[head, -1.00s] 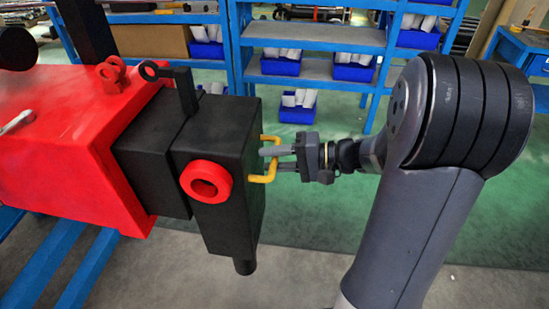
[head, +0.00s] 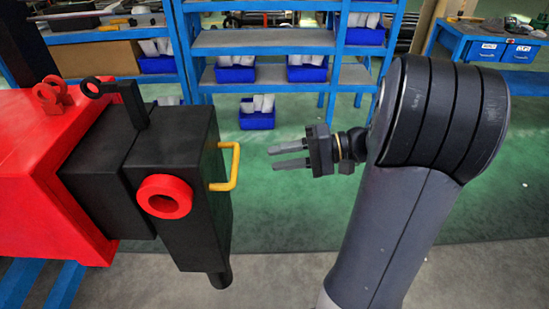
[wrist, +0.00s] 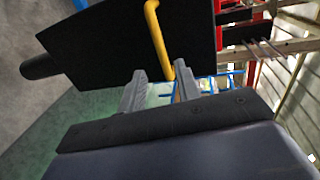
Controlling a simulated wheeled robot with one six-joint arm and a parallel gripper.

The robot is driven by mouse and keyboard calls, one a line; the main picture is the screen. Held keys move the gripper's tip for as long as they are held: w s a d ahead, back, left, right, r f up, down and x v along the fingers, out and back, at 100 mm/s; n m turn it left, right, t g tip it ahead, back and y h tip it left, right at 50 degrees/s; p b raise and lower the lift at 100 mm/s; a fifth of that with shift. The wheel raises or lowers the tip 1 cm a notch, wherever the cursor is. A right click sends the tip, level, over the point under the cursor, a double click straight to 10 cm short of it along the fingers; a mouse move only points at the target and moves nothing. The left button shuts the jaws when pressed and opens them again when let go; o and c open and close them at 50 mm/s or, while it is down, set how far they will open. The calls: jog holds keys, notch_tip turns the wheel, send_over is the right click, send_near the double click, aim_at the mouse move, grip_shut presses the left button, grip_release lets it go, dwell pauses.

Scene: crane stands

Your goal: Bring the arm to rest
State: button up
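My gripper (head: 290,156) is open and empty in the head view, to the right of the yellow handle (head: 234,167) and clear of it. The handle is fixed to the right side of a black block (head: 188,230) at the end of a red crane boom (head: 40,190). In the wrist view, my gripper's two fingers (wrist: 160,92) stand apart. The yellow handle (wrist: 158,38) and the black block (wrist: 110,45) lie beyond them.
A blue shelf (head: 265,43) with several blue bins stands behind. Blue supports (head: 20,283) hold the red boom at left. A blue bench (head: 490,45) stands at back right. Green floor (head: 480,220) is clear around my arm.

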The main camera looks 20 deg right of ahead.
aim_at(232, 165)
jog(key=p+x, duration=0.1)
jog(key=x, duration=1)
jog(key=shift+w+a, duration=0.1)
jog(key=shift+a, duration=0.1)
dwell(0.4)
